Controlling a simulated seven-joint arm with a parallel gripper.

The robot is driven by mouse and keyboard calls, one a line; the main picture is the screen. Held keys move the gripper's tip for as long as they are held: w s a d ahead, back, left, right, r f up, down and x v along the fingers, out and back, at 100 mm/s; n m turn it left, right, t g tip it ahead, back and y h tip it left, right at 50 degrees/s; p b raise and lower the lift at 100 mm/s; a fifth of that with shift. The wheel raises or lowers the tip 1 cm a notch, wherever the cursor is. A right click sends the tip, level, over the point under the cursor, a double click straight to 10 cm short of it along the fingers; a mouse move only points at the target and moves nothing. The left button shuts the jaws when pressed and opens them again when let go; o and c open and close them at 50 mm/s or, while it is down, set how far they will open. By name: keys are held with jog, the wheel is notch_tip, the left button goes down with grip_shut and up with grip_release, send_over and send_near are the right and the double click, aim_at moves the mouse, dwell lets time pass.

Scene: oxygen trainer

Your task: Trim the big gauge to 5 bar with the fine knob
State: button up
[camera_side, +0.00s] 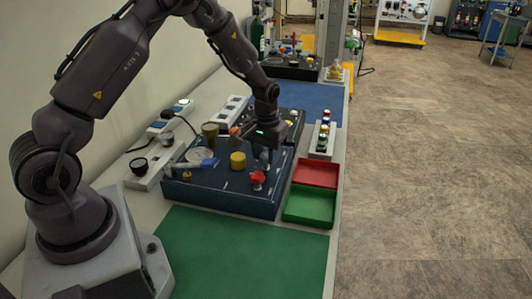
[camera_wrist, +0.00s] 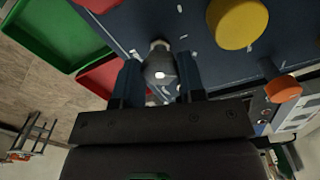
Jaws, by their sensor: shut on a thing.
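A grey knob (camera_wrist: 160,66) with a pale centre spot sits between my gripper's fingers (camera_wrist: 159,82) in the wrist view. My gripper is shut on it, one finger on each side. I take it for the fine knob; no label is readable. In the side view my gripper (camera_side: 266,153) points down at the right part of the dark blue panel (camera_side: 222,197). A pale round dial (camera_side: 199,155), likely the big gauge, is at the panel's left. Its needle and scale are too small to read. The wrist view does not show a dial face.
A yellow knob (camera_side: 238,161), a red knob (camera_side: 257,177) and an orange knob (camera_side: 234,130) are close to my gripper. A red tray (camera_side: 316,173) and a green tray (camera_side: 309,206) stand right of the panel. The green mat (camera_side: 240,250) in front is clear.

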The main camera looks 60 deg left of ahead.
aim_at(266, 156)
jog(key=shift+m, duration=1.1)
jog(key=o, duration=0.9)
jog(key=shift+o, duration=0.2)
jog(key=shift+r, duration=0.1)
notch_tip(266, 156, up, 13)
